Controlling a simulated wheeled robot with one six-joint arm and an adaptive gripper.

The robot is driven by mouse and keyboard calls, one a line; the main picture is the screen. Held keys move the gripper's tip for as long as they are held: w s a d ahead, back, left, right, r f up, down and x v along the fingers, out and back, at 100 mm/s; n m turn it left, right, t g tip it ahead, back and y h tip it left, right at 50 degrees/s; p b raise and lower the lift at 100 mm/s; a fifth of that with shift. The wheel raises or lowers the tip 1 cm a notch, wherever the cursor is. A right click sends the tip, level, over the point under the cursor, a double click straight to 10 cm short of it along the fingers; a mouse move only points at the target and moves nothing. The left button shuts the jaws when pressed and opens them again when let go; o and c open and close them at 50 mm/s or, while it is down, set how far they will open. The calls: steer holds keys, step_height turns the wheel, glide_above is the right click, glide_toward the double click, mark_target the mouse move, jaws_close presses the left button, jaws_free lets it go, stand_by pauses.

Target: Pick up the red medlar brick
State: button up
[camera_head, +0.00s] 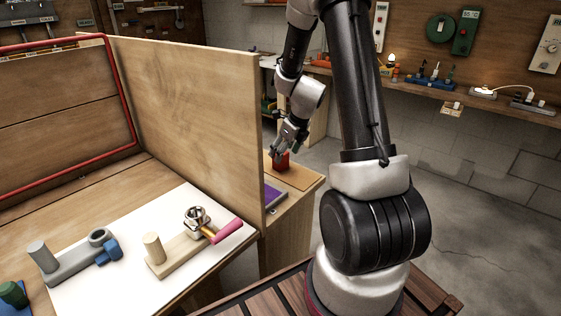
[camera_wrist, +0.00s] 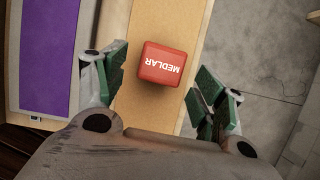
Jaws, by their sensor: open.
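The red medlar brick (camera_wrist: 165,63) is a small red block with the white word MEDLAR on its top. In the wrist view it lies on the tan mat (camera_wrist: 140,111), ahead of and between the open green-padded fingers of my gripper (camera_wrist: 160,86). In the head view the red brick (camera_head: 281,162) sits on the narrow wooden counter beyond the plywood panel. My gripper (camera_head: 284,146) is just above and beside it, pointing down, and partly covers it. I cannot tell from these views whether the fingers touch it.
A purple pad (camera_wrist: 47,60) lies left of the tan mat. The tall plywood panel (camera_head: 190,110) stands left of my arm. A white board (camera_head: 150,255) with pipe fittings lies in front of it. Grey floor (camera_head: 440,200) is open to the right.

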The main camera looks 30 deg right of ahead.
steer(key=x, duration=0.4)
steer(key=shift+w+f, duration=0.15)
steer(key=shift+f, duration=0.2)
steer(key=shift+c, duration=0.4)
steer(key=c, duration=1.2)
step_height(320, 180, up, 10)
steer(key=shift+r, duration=0.1)
